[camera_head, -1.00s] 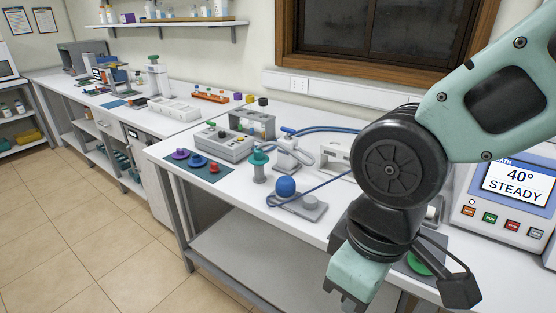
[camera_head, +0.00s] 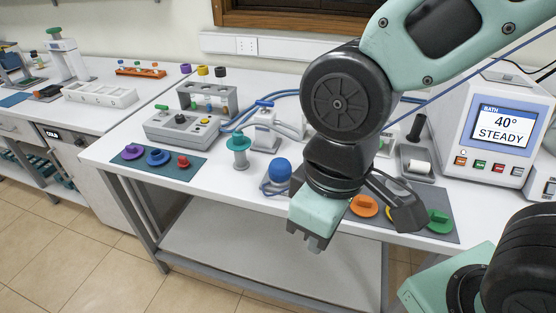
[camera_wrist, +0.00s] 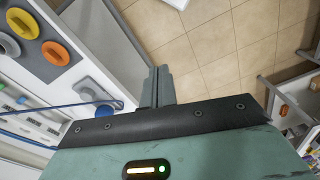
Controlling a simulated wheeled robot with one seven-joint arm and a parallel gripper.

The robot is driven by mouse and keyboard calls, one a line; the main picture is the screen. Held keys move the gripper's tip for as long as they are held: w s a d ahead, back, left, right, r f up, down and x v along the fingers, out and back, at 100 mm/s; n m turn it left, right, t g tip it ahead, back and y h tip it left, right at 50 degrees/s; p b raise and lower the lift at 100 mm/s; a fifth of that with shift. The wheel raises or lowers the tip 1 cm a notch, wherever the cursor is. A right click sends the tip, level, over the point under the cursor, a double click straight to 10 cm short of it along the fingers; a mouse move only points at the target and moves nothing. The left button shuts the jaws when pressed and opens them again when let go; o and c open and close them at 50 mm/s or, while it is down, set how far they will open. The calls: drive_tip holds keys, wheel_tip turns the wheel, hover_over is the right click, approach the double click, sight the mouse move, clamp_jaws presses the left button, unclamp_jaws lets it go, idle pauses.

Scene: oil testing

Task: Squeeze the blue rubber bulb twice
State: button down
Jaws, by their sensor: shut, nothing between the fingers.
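The blue rubber bulb (camera_head: 280,169) sits near the front edge of the white bench in the head view, left of my arm and partly beside its grey base. A thin blue tube lies by it. My gripper (camera_head: 312,244) hangs just past the front edge of the bench, to the right of the bulb and nearer the camera. It is apart from the bulb. In the wrist view its fingers (camera_wrist: 162,85) are together with nothing between them, over the floor.
A green-topped grey plunger (camera_head: 239,150) stands left of the bulb. A dark mat (camera_head: 196,165) carries coloured knobs, and a bath unit (camera_head: 500,130) reading 40° STEADY stands right. An orange knob (camera_head: 364,205) lies close by my gripper. The floor before the bench is clear.

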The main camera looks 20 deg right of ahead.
drive_tip(key=shift+w, duration=0.1)
drive_tip(key=m+t+y+p, duration=0.45)
drive_tip(key=m+t, duration=0.35)
drive_tip(key=m, duration=0.3)
hover_over(283, 163)
wheel_tip(283, 163, down, 3)
drive_tip(key=shift+r+h+p, duration=0.2)
drive_tip(key=shift+h+p, duration=0.05)
drive_tip(key=shift+p, duration=0.15)
wheel_tip(283, 163, down, 9)
drive_tip(key=b, duration=0.7)
drive_tip(key=shift+f, duration=0.1)
drive_tip(key=shift+f+b, duration=0.25)
drive_tip(key=shift+b, duration=0.2)
